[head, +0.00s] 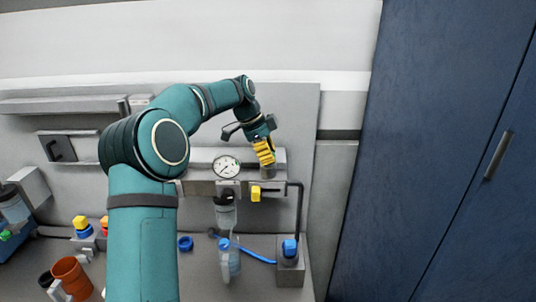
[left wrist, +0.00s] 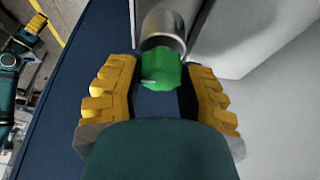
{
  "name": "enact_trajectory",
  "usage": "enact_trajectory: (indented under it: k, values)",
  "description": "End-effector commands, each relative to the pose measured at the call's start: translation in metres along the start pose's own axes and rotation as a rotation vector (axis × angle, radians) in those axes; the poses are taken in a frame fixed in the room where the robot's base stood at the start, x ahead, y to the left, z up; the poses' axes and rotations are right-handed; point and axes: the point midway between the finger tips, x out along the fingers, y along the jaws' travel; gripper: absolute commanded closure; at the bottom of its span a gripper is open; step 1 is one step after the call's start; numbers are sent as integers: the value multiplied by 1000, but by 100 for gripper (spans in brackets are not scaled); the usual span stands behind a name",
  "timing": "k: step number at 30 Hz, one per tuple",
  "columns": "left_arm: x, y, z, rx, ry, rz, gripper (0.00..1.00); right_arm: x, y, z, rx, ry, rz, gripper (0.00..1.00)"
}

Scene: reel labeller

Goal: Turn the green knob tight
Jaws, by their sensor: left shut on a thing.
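The green knob (left wrist: 161,70) shows in the left wrist view at the end of a round metal stem (left wrist: 163,28). My left gripper (head: 264,152) has its yellow fingers on either side of the knob, shut on it. In the head view the gripper points down at the right end of the grey panel block, above a short metal cylinder (head: 268,172). The knob is hidden by the fingers there. My right gripper is in neither view.
A round gauge (head: 227,167) sits left of the gripper, with a yellow block (head: 256,193) below. A clear bottle (head: 230,262) with a blue hose and a blue-topped box (head: 290,262) stand lower. A tall blue cabinet (head: 430,150) fills the right side.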

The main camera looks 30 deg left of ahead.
Motion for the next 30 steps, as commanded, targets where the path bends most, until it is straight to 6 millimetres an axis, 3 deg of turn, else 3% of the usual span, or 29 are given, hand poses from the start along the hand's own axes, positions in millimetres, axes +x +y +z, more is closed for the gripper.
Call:
enact_trajectory:
  k: [6, 7, 9, 10, 22, 30]
  values:
    - [3, 1, 1, -1, -2, 7, 97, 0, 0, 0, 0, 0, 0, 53]
    - [3, 1, 1, -1, -2, 7, 55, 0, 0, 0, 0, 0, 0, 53]
    - [2, 1, 1, -1, -2, 6, 30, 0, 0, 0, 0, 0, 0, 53]
    - [2, 1, 1, -1, -2, 6, 28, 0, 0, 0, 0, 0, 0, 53]
    - [-6, 0, 0, -1, 0, 0, 28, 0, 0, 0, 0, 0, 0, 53]
    - [-52, -1, 0, -1, 0, -3, 28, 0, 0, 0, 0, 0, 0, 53]
